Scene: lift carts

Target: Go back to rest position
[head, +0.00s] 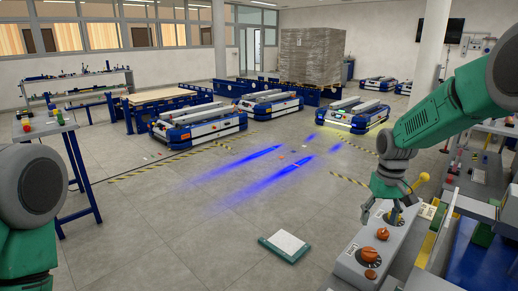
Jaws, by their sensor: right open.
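My right gripper (394,205) is open above the far end of a grey control panel (350,262) at the lower right. Its fingers point down around or just over a control there; I cannot tell whether they touch it. The panel has orange knobs (382,234) on its near part, clear of the gripper. A yellow ball-topped stick (424,177) stands just right of the gripper. My left arm shows only as a green and grey link at the left edge, and its gripper is out of view.
Blue and white lift carts (198,125) stand on the floor at the back, one (357,114) with a yellow glow beneath. A wrapped pallet load (311,56) stands behind. A blue-legged table (45,127) is at left. A white-topped pad (284,246) lies on open floor.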

